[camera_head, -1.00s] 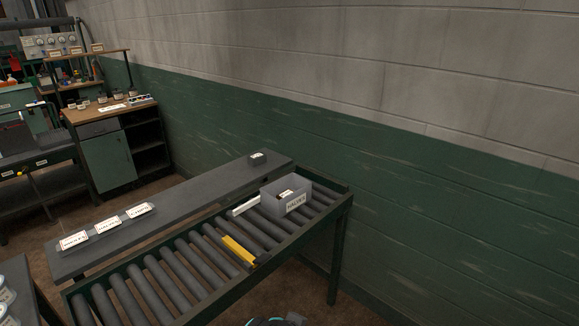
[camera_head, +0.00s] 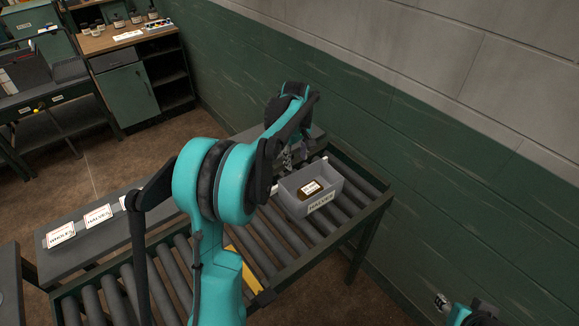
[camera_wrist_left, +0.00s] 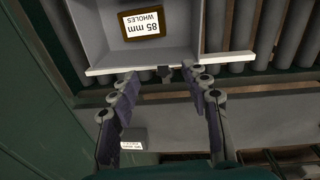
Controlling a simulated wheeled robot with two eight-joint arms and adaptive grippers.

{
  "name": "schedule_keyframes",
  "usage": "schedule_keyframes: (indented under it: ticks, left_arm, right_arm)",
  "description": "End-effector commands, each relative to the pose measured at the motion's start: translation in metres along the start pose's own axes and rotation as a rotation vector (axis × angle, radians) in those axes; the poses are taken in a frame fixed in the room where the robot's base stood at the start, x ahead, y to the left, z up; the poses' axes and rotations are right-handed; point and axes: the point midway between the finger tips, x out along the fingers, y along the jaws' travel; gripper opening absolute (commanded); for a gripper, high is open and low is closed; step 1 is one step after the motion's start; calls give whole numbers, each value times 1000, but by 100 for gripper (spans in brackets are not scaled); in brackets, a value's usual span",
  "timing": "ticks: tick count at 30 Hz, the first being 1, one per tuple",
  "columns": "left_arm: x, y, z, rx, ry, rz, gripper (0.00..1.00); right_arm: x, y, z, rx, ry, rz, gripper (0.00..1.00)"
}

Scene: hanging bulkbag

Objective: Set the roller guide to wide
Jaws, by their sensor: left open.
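The roller guide appears to be the pale rail across the rollers, along the near side of a grey bin in the left wrist view (camera_wrist_left: 240,68). A small dark knob (camera_wrist_left: 165,73) sits on it. In the head view my arm mostly hides the rail.
The grey bin (camera_head: 320,207), labelled HALVES, holds a brown block marked 85 mm WHOLES (camera_wrist_left: 142,23). A yellow bar (camera_head: 245,262) crosses the rollers nearer. A small labelled dark block (camera_wrist_left: 133,142) lies on the side ledge. A wall runs behind.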

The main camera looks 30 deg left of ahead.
Motion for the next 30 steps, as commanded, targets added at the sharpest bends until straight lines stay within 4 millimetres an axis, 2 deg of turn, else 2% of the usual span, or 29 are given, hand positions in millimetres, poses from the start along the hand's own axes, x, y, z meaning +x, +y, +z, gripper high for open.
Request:
schedule_keyframes:
  ticks: [1, 3, 9, 22, 30]
  left_arm:
    - [8, 6, -14, -56, -12, -20, 47]
    - [20, 9, -27, -125, -25, -46, 47]
    - [43, 12, -46, -229, -43, -84, 47]
    - [107, 7, -43, -237, -44, -87, 47]
    - [121, 5, -42, -236, -44, -87, 47]
  right_arm:
    - [-6, 0, -4, 0, 0, 0, 40]
    - [-8, 0, -6, 0, 0, 0, 40]
    - [-11, 0, -8, 0, 0, 0, 40]
    - [7, 0, 5, 0, 0, 0, 40]
    - [10, 0, 7, 0, 0, 0, 40]
